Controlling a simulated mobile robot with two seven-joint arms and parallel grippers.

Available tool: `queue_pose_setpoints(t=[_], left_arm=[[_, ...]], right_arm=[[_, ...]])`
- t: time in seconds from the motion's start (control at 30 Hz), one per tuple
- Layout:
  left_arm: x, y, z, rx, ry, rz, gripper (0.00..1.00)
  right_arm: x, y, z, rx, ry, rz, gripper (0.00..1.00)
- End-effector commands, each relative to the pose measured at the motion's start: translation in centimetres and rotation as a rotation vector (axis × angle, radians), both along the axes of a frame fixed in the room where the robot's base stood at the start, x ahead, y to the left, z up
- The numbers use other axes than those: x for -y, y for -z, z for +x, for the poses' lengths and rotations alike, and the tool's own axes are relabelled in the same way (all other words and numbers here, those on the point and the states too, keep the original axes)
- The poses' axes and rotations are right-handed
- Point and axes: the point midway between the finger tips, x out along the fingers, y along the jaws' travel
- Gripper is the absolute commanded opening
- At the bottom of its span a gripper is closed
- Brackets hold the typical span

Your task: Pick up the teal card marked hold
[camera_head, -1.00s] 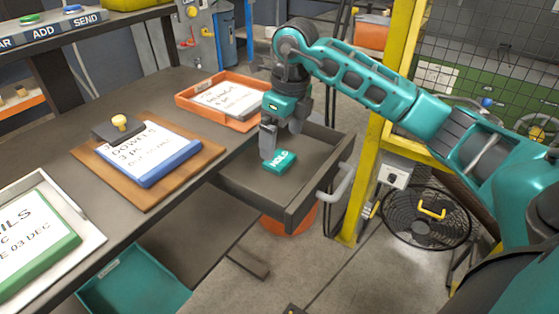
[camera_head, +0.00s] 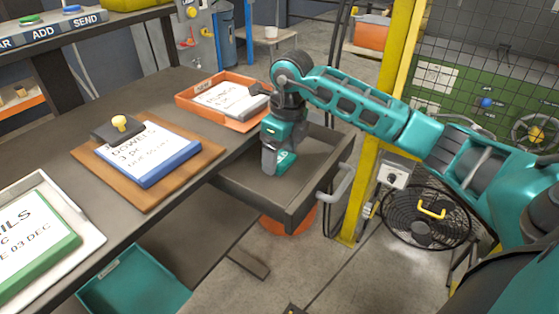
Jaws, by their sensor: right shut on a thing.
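The teal card (camera_head: 285,162) is in the open grey drawer (camera_head: 302,192) under the bench's right end. My right gripper (camera_head: 275,168) points down into the drawer and is shut on the card. The gripper hides most of the card, and its "HOLD" lettering does not show now. I cannot tell whether the card still touches the drawer floor. My left gripper is not in view.
A white tray (camera_head: 90,238) is at left. A yellow post (camera_head: 372,165) rises right of the drawer.

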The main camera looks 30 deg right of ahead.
Motion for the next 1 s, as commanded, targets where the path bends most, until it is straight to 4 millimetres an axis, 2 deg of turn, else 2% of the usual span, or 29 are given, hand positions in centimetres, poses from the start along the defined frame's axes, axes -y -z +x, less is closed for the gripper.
queue_pose_setpoints(t=[0.03,0.2,0.47,0.63,0.77,0.87,1.0], left_arm=[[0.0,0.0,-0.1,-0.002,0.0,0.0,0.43],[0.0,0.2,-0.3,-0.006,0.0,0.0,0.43],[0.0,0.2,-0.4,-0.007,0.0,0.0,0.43],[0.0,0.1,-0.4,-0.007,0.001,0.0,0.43],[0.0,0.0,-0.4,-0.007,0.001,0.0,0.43],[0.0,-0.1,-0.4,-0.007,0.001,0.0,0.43],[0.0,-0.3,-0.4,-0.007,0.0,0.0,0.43]], right_arm=[[0.0,0.0,0.0,0.0,0.0,0.0,0.62],[0.0,0.0,0.0,0.0,0.0,0.0,0.45],[0.0,-0.1,0.0,0.001,0.0,-0.001,0.45],[0.0,-1.1,0.0,0.001,0.0,-0.001,0.45],[0.1,-3.1,0.1,0.005,0.0,-0.001,0.45],[0.0,-5.5,0.1,0.008,0.001,-0.001,0.45],[0.0,-9.7,0.1,0.009,-0.001,-0.001,0.45]])
